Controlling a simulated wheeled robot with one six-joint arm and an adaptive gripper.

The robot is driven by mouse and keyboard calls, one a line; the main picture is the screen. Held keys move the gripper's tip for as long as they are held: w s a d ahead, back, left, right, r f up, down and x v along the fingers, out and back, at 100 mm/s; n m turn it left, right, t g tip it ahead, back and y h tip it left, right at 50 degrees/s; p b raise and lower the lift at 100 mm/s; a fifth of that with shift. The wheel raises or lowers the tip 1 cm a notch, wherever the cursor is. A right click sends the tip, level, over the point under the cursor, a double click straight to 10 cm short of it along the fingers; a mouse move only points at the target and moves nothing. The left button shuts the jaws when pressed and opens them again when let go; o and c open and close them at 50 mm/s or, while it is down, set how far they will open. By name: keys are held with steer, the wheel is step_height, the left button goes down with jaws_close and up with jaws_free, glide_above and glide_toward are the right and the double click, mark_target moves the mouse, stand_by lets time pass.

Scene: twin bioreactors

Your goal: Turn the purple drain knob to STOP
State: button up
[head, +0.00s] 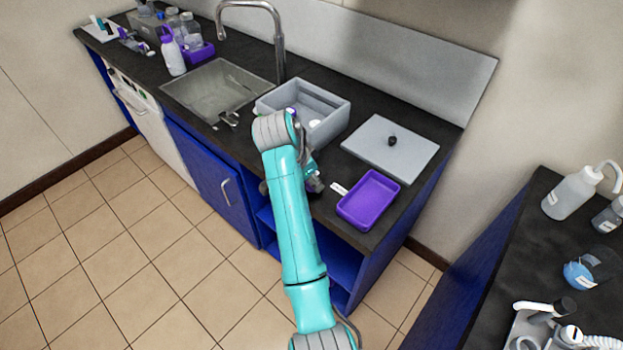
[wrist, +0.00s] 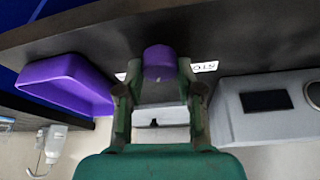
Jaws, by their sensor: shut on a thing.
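The purple drain knob (wrist: 160,62) sits between the two fingers of my gripper (wrist: 159,78) in the wrist view, at the front edge of the dark counter. My gripper is shut on it. A white label with letters reading like "STO" (wrist: 205,67) is just right of the knob, partly covered by a finger. Another small white label (wrist: 121,76) shows at the left finger, mostly hidden. Which way the knob points cannot be told. In the head view my turquoise arm hides the knob, and only part of the gripper shows beside the counter's front.
A purple tray (head: 347,212) stands right of my arm, and also shows in the wrist view (wrist: 60,70). A grey bin (head: 335,118) stands behind it on the counter (head: 325,205). A grey lid with a black knob (head: 415,160) lies at right. A sink (head: 190,93) is farther left.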

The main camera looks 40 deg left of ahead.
steer(key=n+y, duration=0.1)
steer(key=n, duration=0.2)
steer(key=n+y, duration=0.1)
steer(key=n, duration=0.2)
steer(key=shift+d+y, duration=0.15)
steer(key=shift+y, duration=0.15)
steer(key=n+y, duration=0.1)
steer(key=n, duration=0.2)
steer(key=n+g+y, duration=0.1)
steer(key=n, duration=0.3)
steer(key=shift+g, duration=0.3)
stand_by(0.3)
steer(key=o, duration=1.2)
steer(key=shift+c, duration=0.2)
steer(key=v, duration=0.7)
steer(key=shift+r, duration=0.2)
